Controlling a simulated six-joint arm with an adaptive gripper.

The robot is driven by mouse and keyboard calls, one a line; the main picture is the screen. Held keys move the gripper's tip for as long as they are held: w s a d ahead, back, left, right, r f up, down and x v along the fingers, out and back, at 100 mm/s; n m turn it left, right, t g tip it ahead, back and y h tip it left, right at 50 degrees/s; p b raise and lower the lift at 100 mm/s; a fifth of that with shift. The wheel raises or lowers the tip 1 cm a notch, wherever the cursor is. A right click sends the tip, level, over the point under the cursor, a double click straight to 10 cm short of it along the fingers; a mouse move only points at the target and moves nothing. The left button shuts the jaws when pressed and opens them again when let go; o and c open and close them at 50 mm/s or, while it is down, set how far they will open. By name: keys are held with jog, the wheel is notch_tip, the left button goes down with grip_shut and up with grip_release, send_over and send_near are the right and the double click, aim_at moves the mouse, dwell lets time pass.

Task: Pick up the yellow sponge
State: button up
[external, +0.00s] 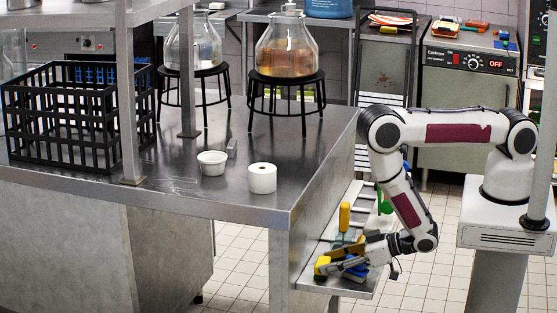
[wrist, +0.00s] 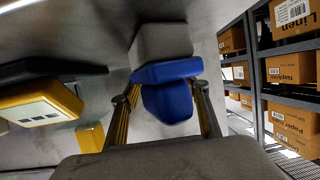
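A small plain yellow block (wrist: 90,137), which looks like the sponge, lies left of my gripper in the wrist view. In the external view a yellow patch (external: 322,264) shows at the end of my gripper (external: 345,263); I cannot tell if it is the same block. In the wrist view my gripper (wrist: 163,100) has its fingers spread wide. A blue and grey object (wrist: 168,100) shows between and beyond the fingers; contact with them is not clear. The yellow block is outside the fingers.
A yellow and black item with a white label (wrist: 40,105) lies left of the yellow block. A yellow upright item (external: 344,218) and a green one (external: 385,202) stand on the low shelf (external: 355,290). The steel table (external: 225,200) is close to the left. Shelves with boxes (wrist: 290,97) are at right.

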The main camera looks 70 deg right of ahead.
jog(key=shift+r, duration=0.15)
jog(key=shift+c, duration=0.2)
notch_tip(320, 180, up, 10)
dwell(1.0)
jog(key=shift+a, duration=0.15)
dwell(0.6)
